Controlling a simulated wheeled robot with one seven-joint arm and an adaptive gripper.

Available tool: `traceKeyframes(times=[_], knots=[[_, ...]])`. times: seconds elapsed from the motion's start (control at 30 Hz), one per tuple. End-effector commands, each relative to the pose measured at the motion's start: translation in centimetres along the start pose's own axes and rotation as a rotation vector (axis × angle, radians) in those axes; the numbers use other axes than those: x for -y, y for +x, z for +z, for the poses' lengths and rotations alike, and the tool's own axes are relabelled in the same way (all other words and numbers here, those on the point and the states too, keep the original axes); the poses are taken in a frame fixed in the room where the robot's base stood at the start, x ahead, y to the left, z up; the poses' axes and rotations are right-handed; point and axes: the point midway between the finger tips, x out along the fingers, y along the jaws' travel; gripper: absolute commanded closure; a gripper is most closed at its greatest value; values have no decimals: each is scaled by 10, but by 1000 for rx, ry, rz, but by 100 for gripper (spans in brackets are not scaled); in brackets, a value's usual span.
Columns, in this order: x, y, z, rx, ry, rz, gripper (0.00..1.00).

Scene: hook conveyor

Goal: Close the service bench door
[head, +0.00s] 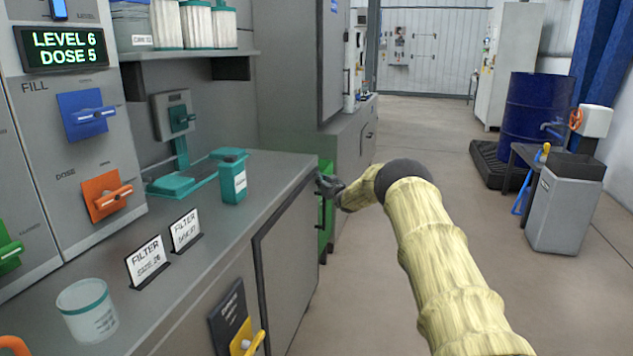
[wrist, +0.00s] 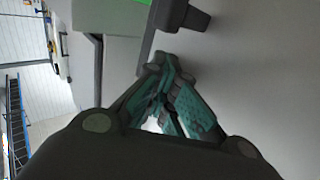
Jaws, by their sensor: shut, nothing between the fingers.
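The service bench (head: 245,205) runs along the left in the head view, with a grey top. Its grey door (head: 288,262) with dark edges is on the front face, at the far end. My gripper (head: 326,186) is by the far upper corner of the door, partly hidden behind my wrist. In the wrist view my gripper (wrist: 168,122) is shut and empty, its teal-padded fingers together. A dark edge and dark handle-like block (wrist: 190,15) lie just beyond the fingertips, beside a broad grey surface (wrist: 255,75).
A green panel (head: 326,215) shows behind my gripper. A teal bottle (head: 233,178), filter signs (head: 185,230) and a jar (head: 87,310) stand on the bench. A grey bin (head: 563,212) and blue drum (head: 535,115) are at right. The floor between is clear.

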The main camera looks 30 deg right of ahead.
Motion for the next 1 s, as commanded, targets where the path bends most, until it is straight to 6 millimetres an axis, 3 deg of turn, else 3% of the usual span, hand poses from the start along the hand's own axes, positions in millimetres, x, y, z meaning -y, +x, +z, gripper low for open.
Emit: traceKeyframes(times=[0.2,0.57,0.83,1.0], knots=[[12,6,-5,-6,0,-11,100],[14,5,-10,-9,-3,-16,100],[-22,-16,-8,-5,-1,-6,100],[-51,-41,-5,-3,3,-3,100]])
